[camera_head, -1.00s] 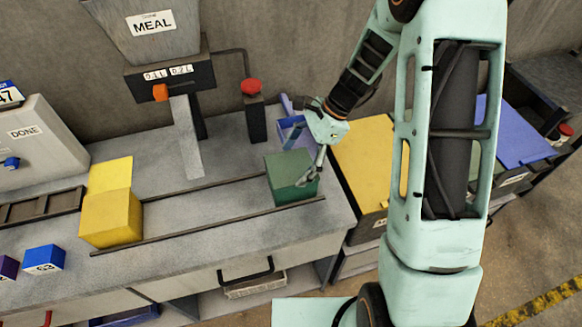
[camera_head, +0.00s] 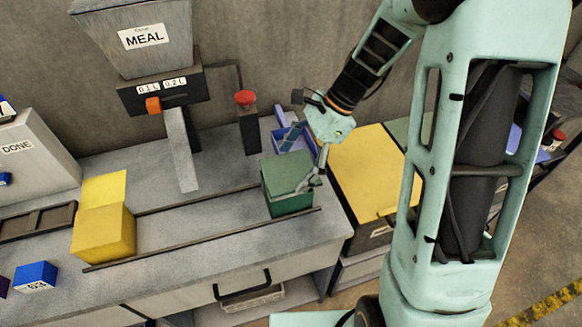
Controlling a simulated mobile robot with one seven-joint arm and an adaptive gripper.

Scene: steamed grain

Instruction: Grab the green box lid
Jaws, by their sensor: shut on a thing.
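The green box (camera_head: 290,205) stands near the right end of the grey counter, between two dark rails. Its paler green lid (camera_head: 284,170) is at its top; any gap between lid and box is too small to make out. My gripper (camera_head: 313,180) reaches down from the upper right and is shut on the lid at its right edge. The fingers hide part of the lid's right side.
A yellow box (camera_head: 104,232) with its lid up stands left on the rails. A blue tray (camera_head: 292,138) lies just behind the green box. A yellow-topped bin (camera_head: 375,170) is close on the right. The meal dispenser (camera_head: 160,90) stands behind left. The counter between the boxes is clear.

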